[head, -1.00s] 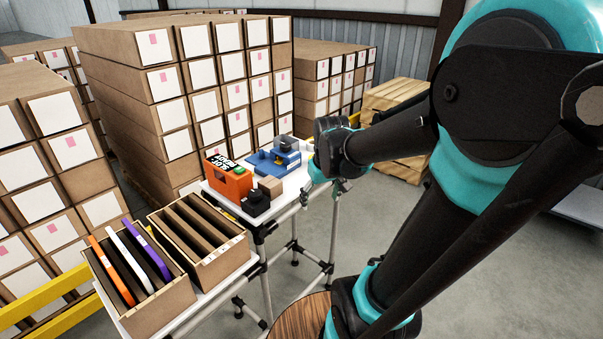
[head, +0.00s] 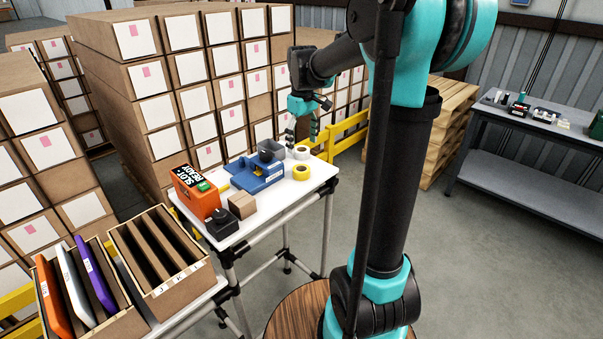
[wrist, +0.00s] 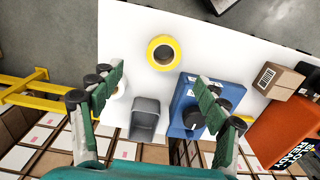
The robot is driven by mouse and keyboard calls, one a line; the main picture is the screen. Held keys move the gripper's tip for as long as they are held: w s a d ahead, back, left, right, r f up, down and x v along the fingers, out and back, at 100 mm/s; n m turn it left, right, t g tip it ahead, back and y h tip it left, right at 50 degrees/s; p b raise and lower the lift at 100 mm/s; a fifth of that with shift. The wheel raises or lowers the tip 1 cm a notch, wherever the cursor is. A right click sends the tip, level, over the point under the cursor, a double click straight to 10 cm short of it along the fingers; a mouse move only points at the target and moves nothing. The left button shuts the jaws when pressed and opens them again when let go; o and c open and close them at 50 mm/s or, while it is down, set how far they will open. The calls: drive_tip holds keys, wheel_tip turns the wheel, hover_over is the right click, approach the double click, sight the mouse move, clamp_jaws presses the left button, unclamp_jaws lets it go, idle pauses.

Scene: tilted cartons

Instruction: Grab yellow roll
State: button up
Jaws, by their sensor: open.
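The yellow roll (head: 302,172) lies flat on the white table near its right end. My gripper (head: 302,130) is above the back right part of the table, higher than the roll. In the wrist view my gripper (wrist: 168,98) is open and empty, its green fingers spread wide. A white roll (head: 301,152) stands behind the yellow one; in the wrist view it is partly hidden by the left finger.
A blue device (head: 257,172), a grey bin (head: 270,150), an orange box (head: 194,192), a small carton (head: 242,204) and a black item (head: 221,222) share the white table (head: 268,208). A yellow rail (head: 350,125) runs behind. Stacked cartons (head: 160,60) stand close at the back.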

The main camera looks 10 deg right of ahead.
sight(301, 166)
drive_tip(key=f, duration=0.9)
drive_tip(key=shift+s+a, duration=0.25)
drive_tip(key=shift+c, duration=0.6)
drive_tip(key=c, duration=1.2)
